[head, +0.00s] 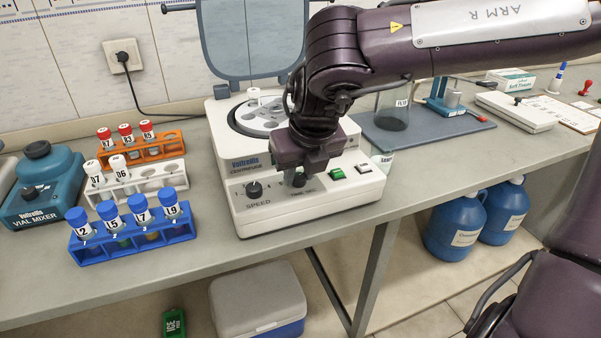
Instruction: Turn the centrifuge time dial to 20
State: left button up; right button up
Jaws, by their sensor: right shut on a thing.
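The white centrifuge (252,218) stands on the bench at the middle, its lid (241,40) raised and its rotor (254,117) showing. Its front panel has a speed dial (254,189) at the left, a time dial (299,181) in the middle, and a green button and a white switch to the right. My right gripper (299,174) comes down from above and is shut on the time dial. The gripper covers most of that dial and its scale, so the setting cannot be read. My left gripper is not in view.
Blue, white and orange tube racks (133,246) stand left of the centrifuge, with a vial mixer (40,190) beyond them. A flask (392,108) on a grey mat is at the right. A cooler box (257,297) and blue jugs (456,228) are below the bench.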

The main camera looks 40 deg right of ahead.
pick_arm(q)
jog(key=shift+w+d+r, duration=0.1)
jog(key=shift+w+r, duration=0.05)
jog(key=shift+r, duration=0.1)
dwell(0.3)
pick_arm(e)
jog(key=o, duration=1)
jog(key=shift+s+r, duration=0.1)
jog(key=shift+r, duration=0.2)
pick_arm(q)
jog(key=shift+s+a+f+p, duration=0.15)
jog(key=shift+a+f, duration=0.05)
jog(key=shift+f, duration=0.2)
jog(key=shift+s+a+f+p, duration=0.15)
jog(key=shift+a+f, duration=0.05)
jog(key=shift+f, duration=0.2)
pick_arm(e)
jog(key=v, duration=0.7)
jog(key=shift+a, duration=0.1)
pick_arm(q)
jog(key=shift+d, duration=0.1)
